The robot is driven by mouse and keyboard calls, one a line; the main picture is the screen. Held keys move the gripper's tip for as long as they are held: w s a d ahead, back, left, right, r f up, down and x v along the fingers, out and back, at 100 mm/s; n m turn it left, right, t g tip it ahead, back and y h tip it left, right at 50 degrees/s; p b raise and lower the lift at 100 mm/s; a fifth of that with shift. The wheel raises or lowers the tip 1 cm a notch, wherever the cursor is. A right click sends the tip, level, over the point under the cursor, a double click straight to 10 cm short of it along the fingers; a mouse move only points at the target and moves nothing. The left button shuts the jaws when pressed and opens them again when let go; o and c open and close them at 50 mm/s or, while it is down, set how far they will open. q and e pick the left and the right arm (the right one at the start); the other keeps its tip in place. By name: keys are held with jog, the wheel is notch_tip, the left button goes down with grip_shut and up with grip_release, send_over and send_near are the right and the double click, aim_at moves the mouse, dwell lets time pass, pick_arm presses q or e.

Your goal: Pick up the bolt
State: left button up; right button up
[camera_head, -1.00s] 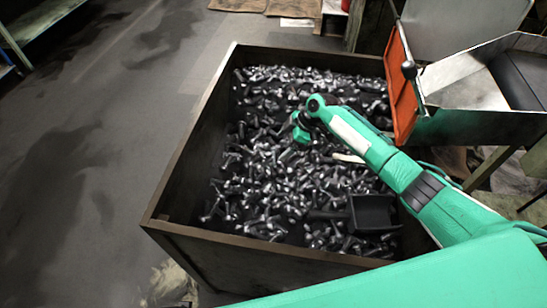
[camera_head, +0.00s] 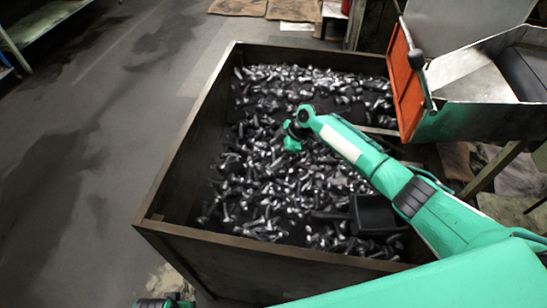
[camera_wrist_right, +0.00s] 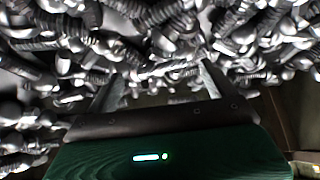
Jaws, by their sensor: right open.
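Many loose metal bolts (camera_head: 262,165) fill the large open bin in the head view; no single bolt stands out as the one for the task. My right gripper (camera_head: 291,143) is over the middle of the bolt pile, pointing down, and is small in this view. In the right wrist view its two fingers (camera_wrist_right: 158,82) are spread apart, with bolts (camera_wrist_right: 150,20) close beyond them and none clearly held between. Whether the fingertips touch the bolts cannot be told.
The dark bin's rim (camera_head: 185,142) surrounds the bolts on all sides. A black scoop (camera_head: 372,214) lies on the bolts near the front right. A metal hopper with an orange panel (camera_head: 402,85) overhangs the bin's right back corner. Open floor (camera_head: 90,150) lies left.

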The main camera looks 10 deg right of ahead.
jog(key=shift+c, duration=0.2)
jog(key=c, duration=1.1)
jog(key=shift+r, duration=0.15)
jog(key=shift+c, duration=0.2)
